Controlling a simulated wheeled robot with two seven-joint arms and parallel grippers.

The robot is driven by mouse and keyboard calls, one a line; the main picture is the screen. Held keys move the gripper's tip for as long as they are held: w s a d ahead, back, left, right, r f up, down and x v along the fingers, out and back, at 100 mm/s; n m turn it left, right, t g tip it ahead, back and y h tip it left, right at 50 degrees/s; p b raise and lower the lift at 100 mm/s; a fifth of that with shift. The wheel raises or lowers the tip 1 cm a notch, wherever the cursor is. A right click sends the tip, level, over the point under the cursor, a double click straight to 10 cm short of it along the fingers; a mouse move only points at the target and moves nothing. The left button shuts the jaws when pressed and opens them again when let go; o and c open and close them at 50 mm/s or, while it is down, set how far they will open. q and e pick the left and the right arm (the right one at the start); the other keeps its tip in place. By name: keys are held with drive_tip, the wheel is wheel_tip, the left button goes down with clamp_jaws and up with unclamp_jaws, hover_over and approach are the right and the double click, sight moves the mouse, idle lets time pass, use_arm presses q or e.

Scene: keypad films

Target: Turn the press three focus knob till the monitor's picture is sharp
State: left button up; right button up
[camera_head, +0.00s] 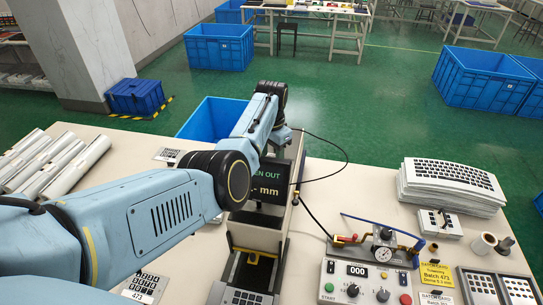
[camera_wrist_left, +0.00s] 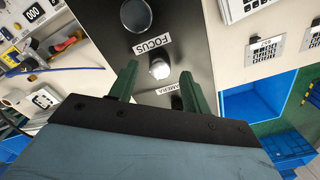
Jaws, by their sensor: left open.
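The press (camera_head: 255,235) stands mid-table in the head view. Its dark monitor (camera_head: 272,199) shows partly hidden text ending "EN OUT" and "mm"; my left arm covers the rest. In the left wrist view, a dark plate carries a FOCUS label (camera_wrist_left: 152,45) between a dark round part (camera_wrist_left: 136,15) and a bright silver knob (camera_wrist_left: 160,69). I cannot tell for certain which the label names. A CAMERA label (camera_wrist_left: 167,88) lies below the silver knob. My left gripper (camera_wrist_left: 159,70) is open, its green fingers on either side of the silver knob, without clear contact. My right gripper is out of view.
A control box (camera_head: 366,285) with a gauge and blue hose stands right of the press. Stacked keypad sheets (camera_head: 450,188) lie farther right. Pale rolls (camera_head: 50,165) lie at the left. A blue bin (camera_head: 205,118) is behind the table.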

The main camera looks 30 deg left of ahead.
use_arm(q)
drive_tip(key=shift+f, duration=0.75)
drive_tip(key=c, duration=1)
drive_tip(key=n, duration=0.4)
drive_tip(key=shift+n, duration=2.3)
